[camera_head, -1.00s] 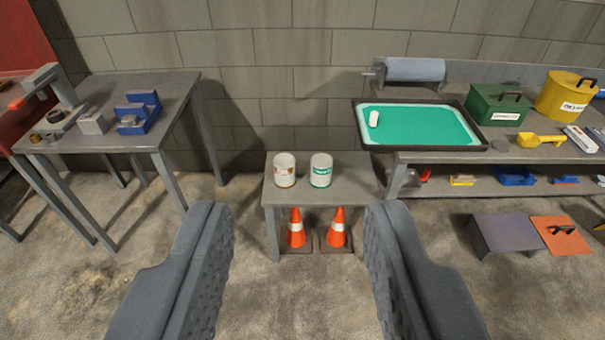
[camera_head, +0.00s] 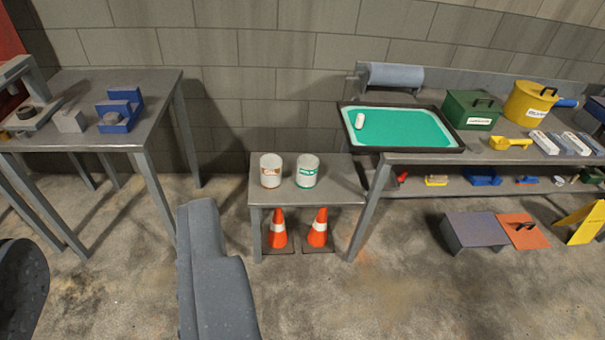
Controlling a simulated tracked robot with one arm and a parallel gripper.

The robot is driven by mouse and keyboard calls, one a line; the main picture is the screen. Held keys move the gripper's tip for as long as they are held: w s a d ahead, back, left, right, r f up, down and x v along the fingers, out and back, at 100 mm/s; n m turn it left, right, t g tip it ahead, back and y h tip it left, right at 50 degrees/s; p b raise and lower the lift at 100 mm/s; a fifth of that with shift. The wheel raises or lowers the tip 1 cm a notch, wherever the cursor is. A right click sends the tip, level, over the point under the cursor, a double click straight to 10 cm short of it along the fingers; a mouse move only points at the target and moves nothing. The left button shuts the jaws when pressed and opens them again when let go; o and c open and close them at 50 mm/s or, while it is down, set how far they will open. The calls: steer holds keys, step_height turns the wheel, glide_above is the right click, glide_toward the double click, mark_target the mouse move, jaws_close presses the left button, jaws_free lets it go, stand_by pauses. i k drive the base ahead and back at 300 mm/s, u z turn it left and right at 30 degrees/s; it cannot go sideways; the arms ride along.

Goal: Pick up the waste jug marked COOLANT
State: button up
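Two white jugs stand upright side by side on a small grey table. The left jug (camera_head: 271,171) has an orange-brown label and the right jug (camera_head: 307,171) a green one. The lettering is too small to read, so I cannot tell which is marked COOLANT. My gripper (camera_head: 112,245) is open and empty, in the lower left of the view, nearer to me than the jugs and left of them. Its left finger is partly cut off by the picture edge. Neither finger touches a jug.
Two orange cones (camera_head: 278,228) stand under the small table (camera_head: 335,185). A grey table (camera_head: 155,85) with blue blocks is at left. At right, a bench holds a green-lined tray (camera_head: 455,148), a green box (camera_head: 470,110) and a yellow can (camera_head: 530,102). The front floor is clear.

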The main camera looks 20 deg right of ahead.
mark_target(308, 164)
steer(key=z, duration=0.05)
steer(key=k, duration=1.05)
steer(key=z, duration=0.5)
steer(key=i, duration=1)
steer(key=u, duration=0.05)
